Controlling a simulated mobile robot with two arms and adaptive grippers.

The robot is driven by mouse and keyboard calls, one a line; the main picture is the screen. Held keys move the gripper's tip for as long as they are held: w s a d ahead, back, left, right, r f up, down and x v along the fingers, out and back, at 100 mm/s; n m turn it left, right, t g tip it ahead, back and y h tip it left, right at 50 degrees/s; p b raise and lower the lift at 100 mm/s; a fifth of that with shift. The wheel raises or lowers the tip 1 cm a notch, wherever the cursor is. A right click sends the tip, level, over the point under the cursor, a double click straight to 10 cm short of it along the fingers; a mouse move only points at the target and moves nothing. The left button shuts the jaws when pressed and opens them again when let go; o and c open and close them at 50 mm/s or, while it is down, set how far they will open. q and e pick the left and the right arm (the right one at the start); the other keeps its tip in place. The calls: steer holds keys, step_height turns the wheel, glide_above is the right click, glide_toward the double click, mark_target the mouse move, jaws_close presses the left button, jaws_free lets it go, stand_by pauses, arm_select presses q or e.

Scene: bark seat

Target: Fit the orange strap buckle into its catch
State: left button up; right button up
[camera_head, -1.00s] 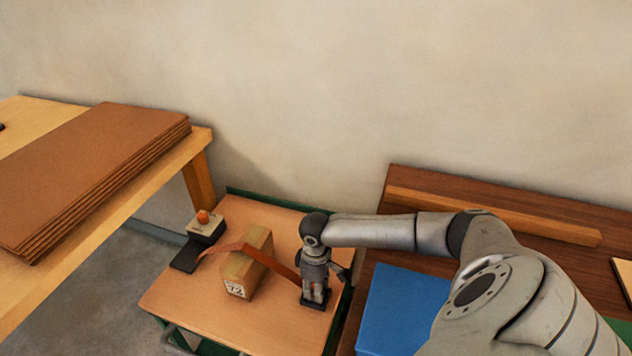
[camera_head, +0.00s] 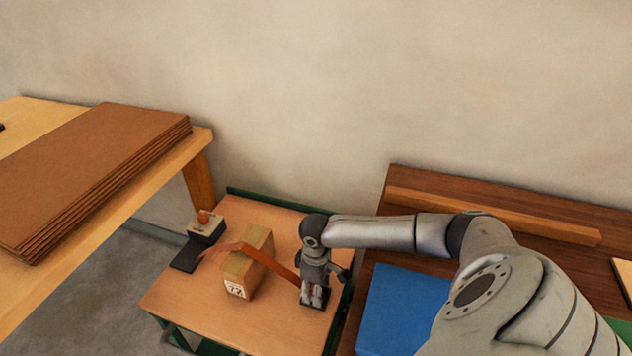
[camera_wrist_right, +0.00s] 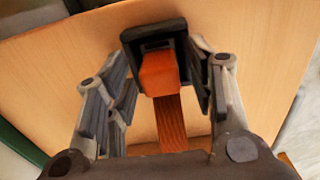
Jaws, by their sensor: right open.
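The orange strap (camera_head: 284,267) runs from a black plate at the left over a cardboard box (camera_head: 236,276) and down to the right. Its orange buckle (camera_wrist_right: 158,74) sits at the mouth of the black catch (camera_wrist_right: 153,36) in the right wrist view; I cannot tell how deep it is in. In the head view the catch (camera_head: 318,306) lies at the trolley's right side, partly hidden by my gripper. My right gripper (camera_head: 313,294) points down over it. Its open fingers (camera_wrist_right: 164,88) stand either side of the buckle, with gaps visible. My left gripper is out of view.
The trolley top (camera_head: 190,308) is bare at the front left. A small box with an orange knob (camera_head: 204,220) stands at its back left. A bench with brown sheets (camera_head: 100,170) is at left; a dark table with a blue block (camera_head: 400,308) is at right.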

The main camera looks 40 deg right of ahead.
step_height(320, 180, up, 12)
steer(key=shift+r+p, duration=0.2)
steer(key=shift+p, duration=0.2)
stand_by(0.4)
